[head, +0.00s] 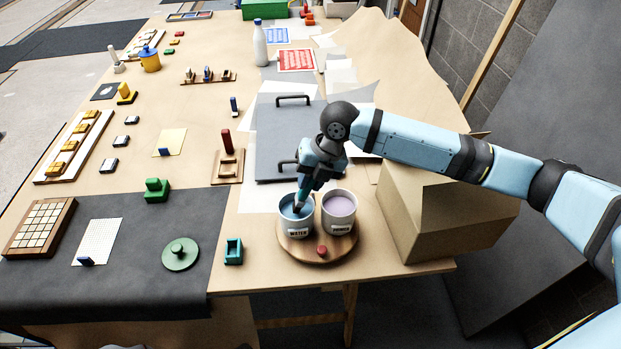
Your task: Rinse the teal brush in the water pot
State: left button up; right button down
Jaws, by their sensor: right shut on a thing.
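The water pot (298,230) is a white pot labelled WATER with blue liquid inside, standing on a round wooden board (320,255). My right gripper (301,203) points down at the pot's mouth, with its tips at the rim or just inside. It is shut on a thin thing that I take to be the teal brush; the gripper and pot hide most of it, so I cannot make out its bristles. My left gripper is not in view.
A second pot (339,214) with pale lilac contents stands close to the right of the water pot. A red knob (321,251) is in front. A cardboard box (440,215) stands to the right, under my right arm. A teal holder (233,251) is to the left.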

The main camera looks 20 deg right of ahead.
jog(key=shift+f, duration=0.5)
dwell(0.8)
jog(key=shift+s+f, duration=0.1)
dwell(1.6)
notch_tip(320, 180, up, 5)
jog(key=p, duration=0.5)
jog(key=shift+r, duration=1.05)
